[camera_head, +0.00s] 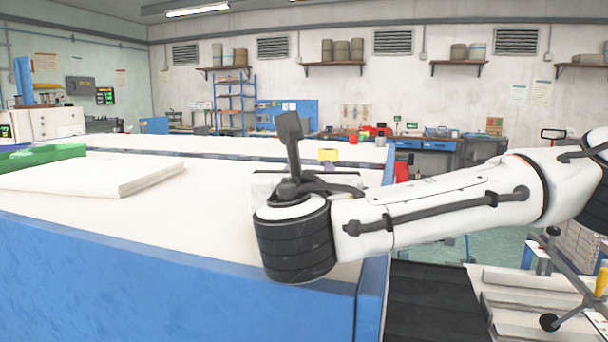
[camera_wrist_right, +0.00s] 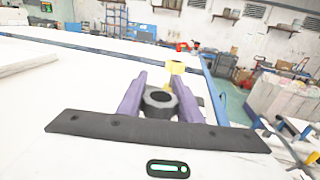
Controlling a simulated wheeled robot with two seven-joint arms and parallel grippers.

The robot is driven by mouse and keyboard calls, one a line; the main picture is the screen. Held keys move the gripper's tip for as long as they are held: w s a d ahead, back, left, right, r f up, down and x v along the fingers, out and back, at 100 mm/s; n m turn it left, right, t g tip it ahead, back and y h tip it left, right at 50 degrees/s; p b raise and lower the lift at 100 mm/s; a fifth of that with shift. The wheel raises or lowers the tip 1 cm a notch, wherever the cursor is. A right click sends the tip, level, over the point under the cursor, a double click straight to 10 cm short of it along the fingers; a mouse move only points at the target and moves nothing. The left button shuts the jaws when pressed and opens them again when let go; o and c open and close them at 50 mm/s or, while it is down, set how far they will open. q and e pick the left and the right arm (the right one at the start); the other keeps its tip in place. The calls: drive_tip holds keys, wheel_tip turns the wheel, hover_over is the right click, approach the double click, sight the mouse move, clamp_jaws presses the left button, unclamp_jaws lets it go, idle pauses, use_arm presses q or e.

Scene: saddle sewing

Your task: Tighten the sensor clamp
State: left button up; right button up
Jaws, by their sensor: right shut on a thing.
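In the right wrist view, a dark grey, ring-shaped part (camera_wrist_right: 160,100) with a round opening sits between the two purple fingers of my right gripper (camera_wrist_right: 160,98). It looks like the sensor clamp, and the gripper is shut on it. In the head view, my right wrist is over the near right corner of the white table (camera_head: 230,215) and hides the fingers and the held part. A small yellow block (camera_head: 328,155) stands on the table beyond the wrist. It also shows in the right wrist view (camera_wrist_right: 176,67), just past the fingertips. My left gripper is out of view.
A white slab (camera_head: 90,178) and a green tray (camera_head: 40,156) lie on the left of the table. A blue edge (camera_head: 180,270) runs along the table's front. The white surface between slab and wrist is clear. Workbenches (camera_head: 420,143) stand farther back.

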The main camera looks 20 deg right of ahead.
drive_tip(key=m+h, duration=0.1)
drive_tip(key=g+h+b, duration=0.1)
drive_tip(key=shift+s+d+f+m+h, duration=0.1)
drive_tip(key=shift+d+f+m+h, duration=0.1)
drive_tip(key=shift+m+h, duration=0.15)
drive_tip(key=m+g+h+b, duration=0.2)
drive_tip(key=b, duration=0.1)
drive_tip(key=d+m+h+b, duration=0.1)
drive_tip(key=b, duration=0.1)
drive_tip(key=shift+s+r+g+h, duration=0.15)
drive_tip(key=shift+s+g+h, duration=0.1)
drive_tip(key=shift+s+g, duration=0.15)
drive_tip(key=shift+r+m+b, duration=0.1)
drive_tip(key=shift+m+b, duration=0.15)
drive_tip(key=shift+b, duration=0.1)
drive_tip(key=shift+d+r+g+h, duration=0.1)
drive_tip(key=shift+g+h, duration=0.2)
drive_tip(key=shift+g, duration=0.1)
drive_tip(key=o, duration=1)
drive_tip(key=shift+o, duration=0.2)
